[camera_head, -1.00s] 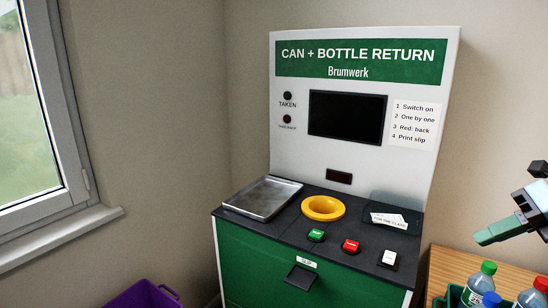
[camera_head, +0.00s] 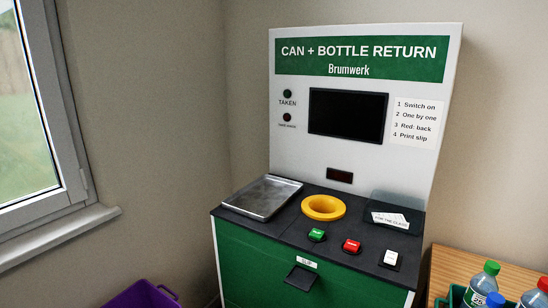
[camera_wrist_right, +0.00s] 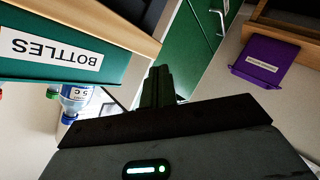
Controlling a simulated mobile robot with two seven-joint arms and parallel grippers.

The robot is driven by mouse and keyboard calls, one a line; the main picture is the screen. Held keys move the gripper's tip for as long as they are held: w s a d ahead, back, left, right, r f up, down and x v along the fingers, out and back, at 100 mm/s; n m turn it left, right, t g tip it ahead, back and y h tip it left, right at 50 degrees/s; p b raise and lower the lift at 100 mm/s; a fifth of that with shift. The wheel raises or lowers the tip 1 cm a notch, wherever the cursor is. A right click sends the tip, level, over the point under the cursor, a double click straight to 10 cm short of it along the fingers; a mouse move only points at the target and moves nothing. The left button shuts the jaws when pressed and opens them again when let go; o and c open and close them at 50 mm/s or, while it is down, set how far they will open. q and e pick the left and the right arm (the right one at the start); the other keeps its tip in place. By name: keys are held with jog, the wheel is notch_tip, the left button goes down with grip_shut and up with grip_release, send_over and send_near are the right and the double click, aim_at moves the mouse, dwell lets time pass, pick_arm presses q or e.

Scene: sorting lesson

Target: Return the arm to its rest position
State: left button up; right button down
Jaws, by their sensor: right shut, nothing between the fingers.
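My right gripper (camera_wrist_right: 160,85) shows in the right wrist view with its dark green fingers together and nothing between them. In that view it is beside a teal crate (camera_wrist_right: 25,70) labelled "BOTTLES", which appears upside down at the upper left. No arm or gripper of mine shows in the head view. My left gripper is in neither view.
The bottle return machine (camera_head: 250,266) stands in the corner with a metal tray (camera_head: 262,197) and a yellow ring opening (camera_head: 323,207). A purple bin (camera_head: 140,297) is at the lower left.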

jog(key=s+a+f+m+g, duration=0.2)
jog(key=s+a+f+m, duration=0.2)
jog(key=a, duration=0.5)
jog(key=s+a+f+m+g, duration=0.2)
jog(key=s+a+f+m, duration=0.2)
jog(key=s+a+f, duration=0.3)
jog(key=shift+s+a+m+g+h, duration=0.3)
jog(key=shift+s+a+h, duration=0.1)
jog(key=shift+s+a, duration=0.45)
jog(key=shift+w, duration=0.1)
